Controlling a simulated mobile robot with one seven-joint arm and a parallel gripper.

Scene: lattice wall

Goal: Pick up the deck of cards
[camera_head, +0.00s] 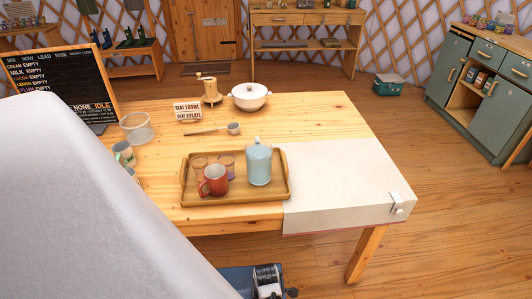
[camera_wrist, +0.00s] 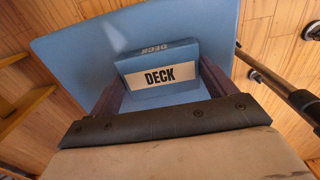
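In the head view, part of a blue surface (camera_head: 238,278) shows below the table's front edge; the deck cannot be made out there.
A wooden table (camera_head: 330,115) bears a tray (camera_head: 275,193) with a red mug (camera_head: 214,181) and a blue pitcher (camera_head: 258,164), plus a white pot (camera_head: 250,96). A dark metal rod (camera_wrist: 262,75) runs right of the deck. Floor is open right of the table.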

